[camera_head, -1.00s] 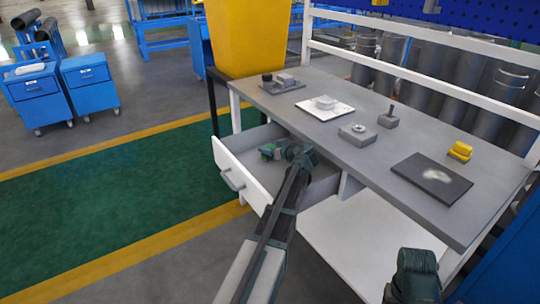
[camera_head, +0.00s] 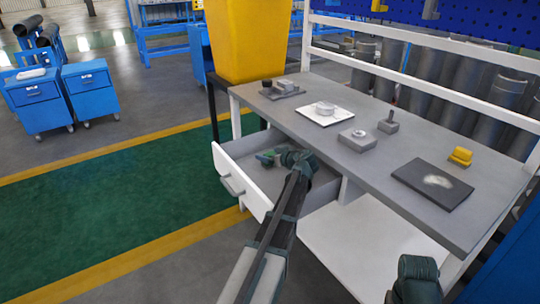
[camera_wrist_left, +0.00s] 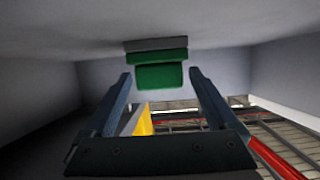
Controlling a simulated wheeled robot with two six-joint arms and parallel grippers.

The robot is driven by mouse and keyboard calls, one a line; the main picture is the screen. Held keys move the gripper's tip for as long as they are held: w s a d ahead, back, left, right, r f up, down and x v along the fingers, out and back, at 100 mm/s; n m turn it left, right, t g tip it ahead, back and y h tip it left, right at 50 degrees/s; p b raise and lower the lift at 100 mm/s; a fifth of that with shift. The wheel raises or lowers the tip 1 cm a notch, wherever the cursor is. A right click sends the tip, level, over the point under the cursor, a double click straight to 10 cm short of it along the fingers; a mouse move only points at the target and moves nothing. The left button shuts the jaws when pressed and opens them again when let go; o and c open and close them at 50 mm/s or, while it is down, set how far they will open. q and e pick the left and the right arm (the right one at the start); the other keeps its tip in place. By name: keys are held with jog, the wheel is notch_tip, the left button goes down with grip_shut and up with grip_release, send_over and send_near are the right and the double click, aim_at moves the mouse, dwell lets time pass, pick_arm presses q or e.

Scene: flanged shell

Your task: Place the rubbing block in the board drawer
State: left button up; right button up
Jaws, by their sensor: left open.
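A green block with a grey layer, which looks like the rubbing block (camera_wrist_left: 160,77), rests against the floor of the open board drawer (camera_head: 240,179). In the head view only a small green patch (camera_head: 265,158) of it shows. My left gripper (camera_head: 278,157) reaches down into the drawer from the front. In the left wrist view its two fingers (camera_wrist_left: 160,88) are open, and the block is between and just beyond the fingertips, with gaps at both sides. The fingers do not grip it. My right gripper is not in view; only a dark part of that arm shows at the bottom right.
The drawer is under a grey workbench top (camera_head: 330,150). On it are a dark plate (camera_head: 432,184), a yellow block (camera_head: 460,156), a grey block with a ring (camera_head: 357,140), a white plate (camera_head: 325,113) and small grey parts. A yellow bin (camera_head: 245,40) stands behind.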

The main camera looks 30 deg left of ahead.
aim_at(280, 173)
pick_arm(q)
jog(key=p+v, duration=0.2)
jog(key=v, duration=0.5)
jog(key=shift+s+r+p, duration=0.1)
jog(key=shift+r+p, duration=0.1)
jog(key=shift+p, duration=0.15)
jog(key=shift+d, duration=0.25)
